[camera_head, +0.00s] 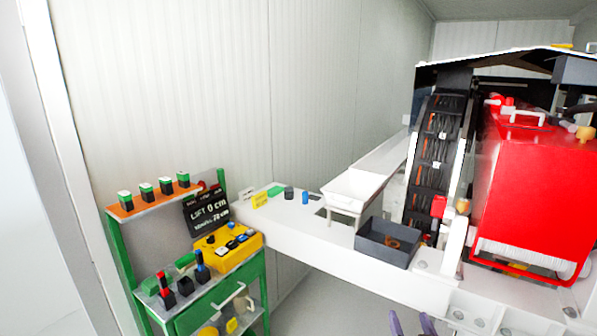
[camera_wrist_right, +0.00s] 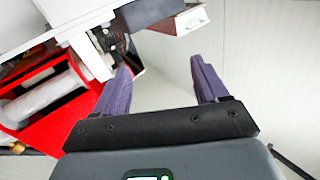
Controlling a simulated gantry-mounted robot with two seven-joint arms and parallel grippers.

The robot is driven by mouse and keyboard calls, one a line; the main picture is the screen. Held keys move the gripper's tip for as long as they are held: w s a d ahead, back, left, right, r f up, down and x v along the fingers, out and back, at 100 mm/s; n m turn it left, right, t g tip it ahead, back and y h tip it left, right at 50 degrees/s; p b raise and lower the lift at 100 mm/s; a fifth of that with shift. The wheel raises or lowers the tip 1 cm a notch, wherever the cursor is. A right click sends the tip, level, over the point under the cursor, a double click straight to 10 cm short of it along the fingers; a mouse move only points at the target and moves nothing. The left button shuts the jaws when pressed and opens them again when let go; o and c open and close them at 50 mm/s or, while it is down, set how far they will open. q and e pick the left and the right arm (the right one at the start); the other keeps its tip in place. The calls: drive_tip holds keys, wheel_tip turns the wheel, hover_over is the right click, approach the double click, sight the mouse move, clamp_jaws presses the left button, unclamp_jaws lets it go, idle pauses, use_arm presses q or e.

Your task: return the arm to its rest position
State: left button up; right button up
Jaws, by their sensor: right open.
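My right gripper (camera_head: 412,323) shows only as two purple fingertips at the bottom edge of the head view, in front of and below the white bench. In the right wrist view the gripper (camera_wrist_right: 160,66) is open, with a wide empty gap between its purple fingers. Nothing is held, and pale wall and floor show between the fingers. The rest of the right arm is outside the head view. My left gripper is in neither view.
A white bench (camera_head: 300,243) carries a dark grey bin (camera_head: 385,243) and a white tray (camera_head: 354,187). A red pump housing (camera_head: 525,190) stands at the right. A green cart (camera_head: 120,255) with a yellow control box (camera_head: 228,250) stands at the left. Floor shows below the bench.

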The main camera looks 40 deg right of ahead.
drive_tip(key=s+a+f+n+g+y, duration=0.2)
drive_tip(key=a+f+y, duration=0.25)
drive_tip(key=a, duration=0.45)
drive_tip(key=s+a+f+n+g+y, duration=0.1)
drive_tip(key=s+a+f+n+y, duration=0.15)
drive_tip(key=a+f, duration=0.45)
drive_tip(key=s+a+f+n+g+y, duration=0.1)
drive_tip(key=a+f+n+g+y, duration=0.2)
drive_tip(key=a, duration=0.8)
drive_tip(key=s+a+f+n+g+y, duration=0.25)
drive_tip(key=s+a+g, duration=0.25)
drive_tip(key=s, duration=0.4)
wheel_tip(320, 180, up, 31)
drive_tip(key=p, duration=3)
drive_tip(key=shift+w+d+f+n+h+p, duration=0.2)
drive_tip(key=shift+w+n+h+p, duration=0.1)
drive_tip(key=shift+n+h, duration=0.1)
